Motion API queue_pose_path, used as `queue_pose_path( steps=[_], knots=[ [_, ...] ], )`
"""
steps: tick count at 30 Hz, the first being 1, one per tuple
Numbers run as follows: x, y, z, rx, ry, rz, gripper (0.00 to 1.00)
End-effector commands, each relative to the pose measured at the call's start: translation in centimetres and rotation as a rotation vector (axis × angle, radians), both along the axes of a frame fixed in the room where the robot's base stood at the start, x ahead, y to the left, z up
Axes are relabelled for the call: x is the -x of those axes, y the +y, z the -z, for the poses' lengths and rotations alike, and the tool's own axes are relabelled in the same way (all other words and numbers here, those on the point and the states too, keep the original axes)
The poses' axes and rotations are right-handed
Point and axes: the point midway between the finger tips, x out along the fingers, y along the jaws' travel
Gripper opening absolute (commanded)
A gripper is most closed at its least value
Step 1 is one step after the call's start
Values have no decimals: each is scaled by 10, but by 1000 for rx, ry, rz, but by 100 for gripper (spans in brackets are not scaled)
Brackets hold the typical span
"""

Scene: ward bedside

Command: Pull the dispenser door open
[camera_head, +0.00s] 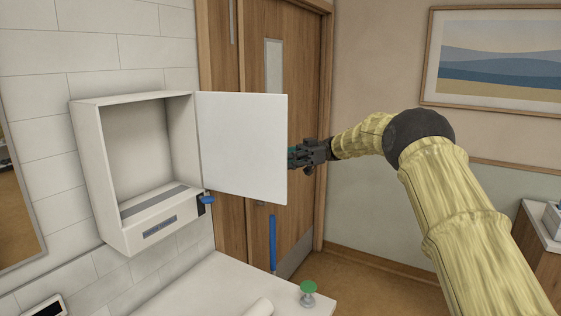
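The dispenser (152,232) is a white box on the tiled wall at the left. Its door (240,145) is a flat white panel hinged on the box's right side, and it stands swung wide open to the right. The inside of the box shows empty. My gripper (292,158) is at the door's outer right edge, at about mid-height. The fingertips are small and partly hidden by the door, so I cannot tell whether they touch it or are shut on it.
A white counter (210,285) lies below, with a green-topped object (308,291) and a white roll (260,307) on it. A blue upright bar (272,243) stands below the door. A wooden door (285,60) is behind. A wooden cabinet (538,255) stands at the right.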

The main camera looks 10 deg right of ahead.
Motion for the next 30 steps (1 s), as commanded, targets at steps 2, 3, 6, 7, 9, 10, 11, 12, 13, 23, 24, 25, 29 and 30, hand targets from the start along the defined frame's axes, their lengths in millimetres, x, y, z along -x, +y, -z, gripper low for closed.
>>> queue_pose_path(
  steps=[2, 3, 6, 7, 9, 10, 11, 12, 13, 23, 24, 25, 29, 30],
  knots=[
    [0, 1, 0, 0, 0, -1, 31],
    [0, 2, 1, 0, 0, -1, 31],
    [0, 2, 1, 0, 0, -2, 31],
    [0, 2, 1, 0, 0, -2, 31],
    [-1, 2, 1, -1, 0, -2, 31],
    [-1, 1, 1, -1, 0, -2, 31],
    [-1, 0, 1, -1, 0, -2, 31],
    [-2, -2, 1, -1, 0, -2, 31],
    [-3, -3, 1, -2, 1, -2, 31],
    [-18, -41, 2, -4, 0, 0, 31],
    [-20, -47, 1, -4, -3, 2, 31],
    [-21, -49, 1, -4, -1, 2, 31],
    [-24, -56, 1, -4, -1, -3, 31],
    [-25, -58, 1, -4, -1, -3, 31]
  ],
)
